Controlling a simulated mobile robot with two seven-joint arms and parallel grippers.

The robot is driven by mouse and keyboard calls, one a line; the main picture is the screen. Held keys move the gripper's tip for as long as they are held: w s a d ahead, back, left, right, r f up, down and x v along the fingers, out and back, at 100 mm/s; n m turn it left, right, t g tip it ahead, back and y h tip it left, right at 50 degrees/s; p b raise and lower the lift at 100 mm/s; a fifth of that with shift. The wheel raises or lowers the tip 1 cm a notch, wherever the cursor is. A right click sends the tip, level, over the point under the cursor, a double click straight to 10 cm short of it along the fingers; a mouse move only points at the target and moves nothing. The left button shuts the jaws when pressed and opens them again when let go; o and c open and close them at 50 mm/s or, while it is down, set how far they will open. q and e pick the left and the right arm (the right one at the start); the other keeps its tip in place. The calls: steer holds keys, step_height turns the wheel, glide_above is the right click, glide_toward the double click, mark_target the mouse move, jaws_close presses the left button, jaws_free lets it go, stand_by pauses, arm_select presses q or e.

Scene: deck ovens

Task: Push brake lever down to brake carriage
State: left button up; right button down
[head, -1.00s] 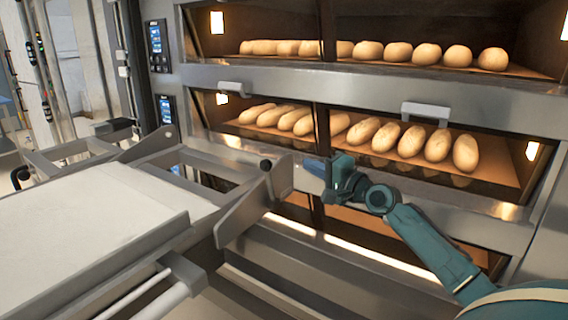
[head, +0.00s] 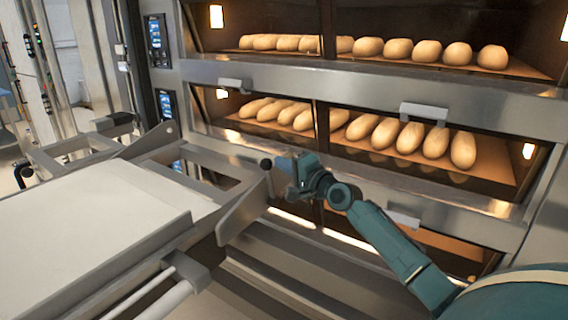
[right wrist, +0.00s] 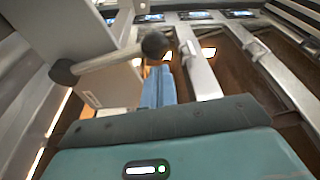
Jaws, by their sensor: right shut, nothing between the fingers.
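The brake lever (head: 266,164) shows in the head view as a round black knob at the carriage's oven-side end. In the right wrist view a pale bar with a black ball knob (right wrist: 154,44) runs out from a side plate. The carriage (head: 95,235) has a pale flat top and metal frame at left. My right gripper (head: 279,172) is shut and empty, just right of the knob in the head view. In the wrist view its blue fingers (right wrist: 159,85) point at the knob from just below it in the picture; whether they touch is unclear. My left gripper is out of view.
The deck oven (head: 360,88) stands behind, with loaves on its lit decks and handles on its front. A metal side plate (head: 240,212) of the carriage rises close to my right gripper. Open space lies between carriage and oven.

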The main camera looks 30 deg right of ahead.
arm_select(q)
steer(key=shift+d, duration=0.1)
arm_select(e)
steer(key=shift+s+a+f+n, duration=0.1)
steer(key=shift+s+a+n, duration=0.05)
steer(key=shift+a+n, duration=0.25)
steer(key=shift+a, duration=0.1)
arm_select(q)
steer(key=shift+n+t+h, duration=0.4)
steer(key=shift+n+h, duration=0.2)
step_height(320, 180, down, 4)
steer(key=b, duration=0.9)
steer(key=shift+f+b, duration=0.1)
steer(key=shift+b, duration=0.2)
arm_select(e)
steer(key=s+a+f+n+t+y, duration=0.1)
steer(key=s+a+f+n+y, duration=0.1)
steer(key=s+a+f+n, duration=0.2)
steer(key=a+f+n, duration=0.3)
steer(key=a+n, duration=0.2)
steer(key=n, duration=0.2)
steer(key=shift+f+y, duration=0.2)
steer(key=shift+y, duration=0.2)
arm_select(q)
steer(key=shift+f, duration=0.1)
arm_select(e)
steer(key=shift+a+f, duration=0.15)
